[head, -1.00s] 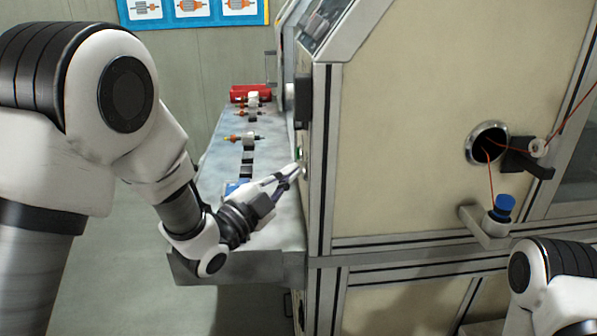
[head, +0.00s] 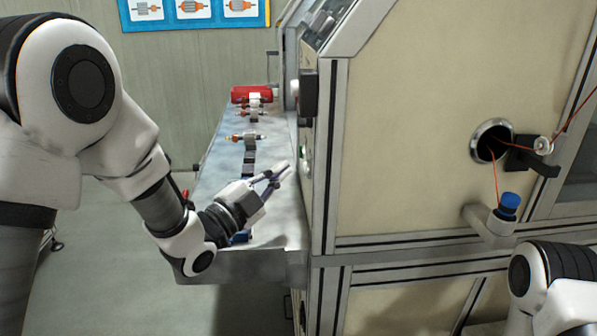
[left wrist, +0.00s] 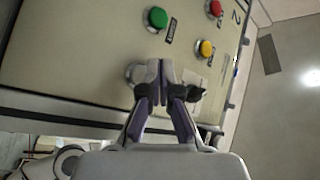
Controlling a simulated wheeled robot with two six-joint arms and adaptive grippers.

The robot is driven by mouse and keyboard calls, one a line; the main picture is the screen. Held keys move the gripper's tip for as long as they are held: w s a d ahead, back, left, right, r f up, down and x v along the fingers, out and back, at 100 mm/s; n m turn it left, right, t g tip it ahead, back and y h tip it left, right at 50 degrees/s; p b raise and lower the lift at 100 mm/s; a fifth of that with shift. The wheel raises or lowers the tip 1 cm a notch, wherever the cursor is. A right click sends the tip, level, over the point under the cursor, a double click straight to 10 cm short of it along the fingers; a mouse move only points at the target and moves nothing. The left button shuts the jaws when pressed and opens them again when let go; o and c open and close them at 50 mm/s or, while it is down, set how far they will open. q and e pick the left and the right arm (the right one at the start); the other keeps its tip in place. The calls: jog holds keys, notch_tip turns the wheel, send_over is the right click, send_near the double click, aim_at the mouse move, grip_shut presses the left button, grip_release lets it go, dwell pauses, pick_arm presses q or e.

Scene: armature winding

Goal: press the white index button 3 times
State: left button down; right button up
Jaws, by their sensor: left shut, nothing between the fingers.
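My left gripper (head: 282,172) is shut and empty, with its fingertips a short way off the side of the machine. In the left wrist view its closed fingertips (left wrist: 160,70) are in front of the button panel (left wrist: 85,50). A pale round button rim (left wrist: 131,73), likely the white index button, shows just left of the fingertips. The fingers hide part of it, so I cannot see its whole face. My right arm shows at the lower right of the head view, but its gripper is out of view.
The panel also has a green button (left wrist: 157,17), a red button (left wrist: 214,8) and a yellow button (left wrist: 205,47) nearby. A metal table (head: 275,220) with several armatures and a red box (head: 252,94) lies below and behind the gripper. A blue-capped post (head: 508,204) stands at the right.

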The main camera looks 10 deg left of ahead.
pick_arm(q)
jog(key=shift+d+f, duration=0.1)
jog(key=shift+w+d, duration=0.2)
jog(key=shift+d, duration=0.35)
jog(key=shift+w+d+b, duration=0.15)
jog(key=shift+d+b, duration=0.3)
jog(key=shift+d, duration=0.05)
dwell(0.8)
jog(key=shift+a, duration=0.1)
jog(key=shift+s+a+b, duration=0.3)
jog(key=shift+a, duration=0.55)
jog(key=a, duration=0.2)
jog(key=s+a, duration=0.1)
jog(key=a, duration=0.2)
jog(key=shift+s+b, duration=0.15)
jog(key=shift+b, duration=0.25)
